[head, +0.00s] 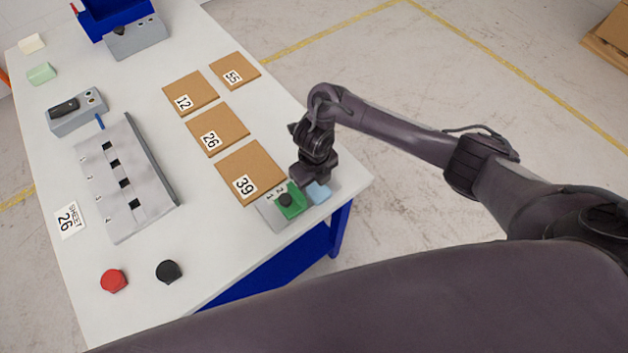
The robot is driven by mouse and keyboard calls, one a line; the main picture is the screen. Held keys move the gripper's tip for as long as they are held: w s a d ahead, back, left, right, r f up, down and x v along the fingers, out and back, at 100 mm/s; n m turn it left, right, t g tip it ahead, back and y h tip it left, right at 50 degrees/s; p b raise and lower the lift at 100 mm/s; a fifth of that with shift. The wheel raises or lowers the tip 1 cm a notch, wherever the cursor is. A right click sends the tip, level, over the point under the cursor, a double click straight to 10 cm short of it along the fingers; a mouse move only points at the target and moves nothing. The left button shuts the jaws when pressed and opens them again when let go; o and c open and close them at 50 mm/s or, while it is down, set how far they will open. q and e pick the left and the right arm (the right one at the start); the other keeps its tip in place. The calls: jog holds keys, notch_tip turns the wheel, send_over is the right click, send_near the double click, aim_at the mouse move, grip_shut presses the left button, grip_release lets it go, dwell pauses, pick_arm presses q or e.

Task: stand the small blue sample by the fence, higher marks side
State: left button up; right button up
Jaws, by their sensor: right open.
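A small light blue block (319,193), likely the sample, sits at the right front edge of the table, beside a green piece with a black knob (288,201). My right gripper (308,180) is open just above and behind the blue block; its fingertips are partly hidden, and I cannot tell whether they touch it. A grey plate (120,205) with a row of dark slots and small marks lies at the left, with a raised grey wall (152,158) along its right side, possibly the fence. My left gripper is not in view.
Several brown numbered pads, including 39 (262,165) and 12 (190,90), lie mid-table. A red button (114,281) and a black button (168,272) are at the front. Grey devices (78,112), a pale green block (42,74) and a blue bin (92,22) stand farther back.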

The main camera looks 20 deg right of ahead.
jog(key=shift+r, duration=0.3)
notch_tip(320, 180, up, 12)
jog(key=p, duration=0.5)
jog(key=shift+p, duration=0.3)
jog(key=shift+a+f, duration=0.1)
jog(key=shift+f, duration=0.05)
